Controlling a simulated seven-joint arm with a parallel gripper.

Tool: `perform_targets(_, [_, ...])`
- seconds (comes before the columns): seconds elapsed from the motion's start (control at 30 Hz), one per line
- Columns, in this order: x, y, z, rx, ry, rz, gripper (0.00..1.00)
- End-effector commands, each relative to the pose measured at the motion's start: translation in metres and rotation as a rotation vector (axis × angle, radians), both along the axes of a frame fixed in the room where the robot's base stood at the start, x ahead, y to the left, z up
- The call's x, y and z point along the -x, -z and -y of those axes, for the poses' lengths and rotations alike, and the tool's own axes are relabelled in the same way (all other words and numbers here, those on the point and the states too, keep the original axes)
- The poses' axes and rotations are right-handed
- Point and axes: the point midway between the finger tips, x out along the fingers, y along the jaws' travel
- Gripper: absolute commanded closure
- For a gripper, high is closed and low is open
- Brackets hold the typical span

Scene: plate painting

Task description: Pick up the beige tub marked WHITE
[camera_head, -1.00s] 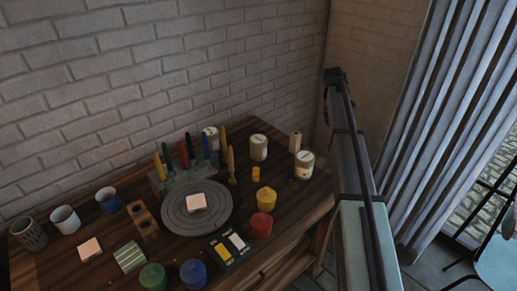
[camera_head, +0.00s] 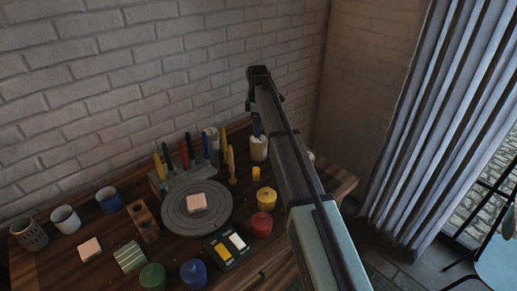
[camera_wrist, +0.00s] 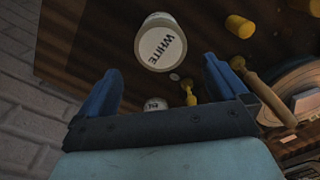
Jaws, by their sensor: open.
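The beige tub marked WHITE (camera_wrist: 162,45) stands on the table, its lid lettering readable in the wrist view. It lies ahead of my open gripper (camera_wrist: 160,88), roughly between the lines of the two blue fingers, with a gap and nothing held.
A second pale tub marked BL (camera_wrist: 156,104) stands closer to the wall; the rest of its label is hidden.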

Motion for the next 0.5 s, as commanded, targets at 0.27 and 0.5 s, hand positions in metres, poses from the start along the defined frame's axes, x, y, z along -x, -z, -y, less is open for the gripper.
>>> perform_targets(0.27, [0.001, 0.048, 0.001, 0.001, 0.002, -0.001, 0.00])
perform_targets(0.5, [0.000, 0.065, 0.001, 0.001, 0.002, 0.001, 0.00])
